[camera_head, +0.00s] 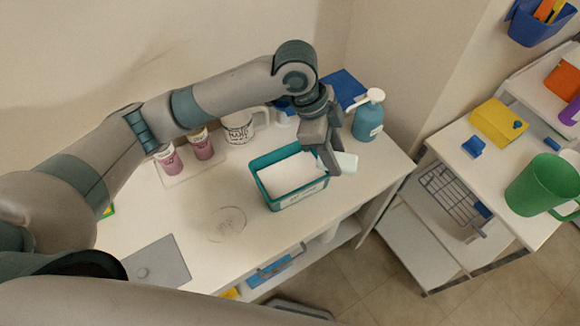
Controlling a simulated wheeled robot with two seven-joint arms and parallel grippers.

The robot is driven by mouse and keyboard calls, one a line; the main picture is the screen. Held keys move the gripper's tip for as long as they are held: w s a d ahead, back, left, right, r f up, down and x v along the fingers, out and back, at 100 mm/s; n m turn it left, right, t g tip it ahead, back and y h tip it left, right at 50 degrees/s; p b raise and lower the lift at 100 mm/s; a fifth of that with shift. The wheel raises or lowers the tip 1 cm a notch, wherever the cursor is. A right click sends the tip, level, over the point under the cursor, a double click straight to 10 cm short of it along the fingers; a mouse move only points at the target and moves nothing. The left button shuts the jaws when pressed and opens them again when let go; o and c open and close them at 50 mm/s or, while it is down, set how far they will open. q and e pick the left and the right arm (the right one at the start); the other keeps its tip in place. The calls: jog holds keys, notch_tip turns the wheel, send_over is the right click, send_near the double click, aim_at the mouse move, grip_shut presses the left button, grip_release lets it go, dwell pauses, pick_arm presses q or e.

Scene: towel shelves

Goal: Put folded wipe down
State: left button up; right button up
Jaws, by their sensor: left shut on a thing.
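My left gripper (331,158) reaches over the table from the left and points down at the right edge of a teal box. It is shut on a pale folded wipe (348,163), which sticks out to the right of the fingers. The fingers hide part of the wipe. I cannot tell whether the wipe touches the tabletop. The teal box (293,199) has a label on its front and white contents (289,176). My right gripper is not in view.
A blue pump bottle (368,118) stands behind and right of the wipe. A white jug (238,127) and pink-labelled cups (202,146) stand at the back. A clear round dish (227,224) lies left of the box. The white table (376,178) is bare toward its right corner.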

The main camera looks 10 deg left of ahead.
pick_arm(q)
jog(key=p, duration=0.4)
send_over(294, 174)
jog(key=f, duration=0.5)
jog(key=shift+s+a+f, duration=0.15)
jog(key=shift+a+f, duration=0.55)
jog(key=shift+a, duration=0.05)
jog(key=shift+f, duration=0.25)
notch_tip(294, 174, down, 3)
jog(key=shift+r+p, duration=0.1)
jog(key=shift+p, duration=0.65)
jog(key=shift+f, duration=0.4)
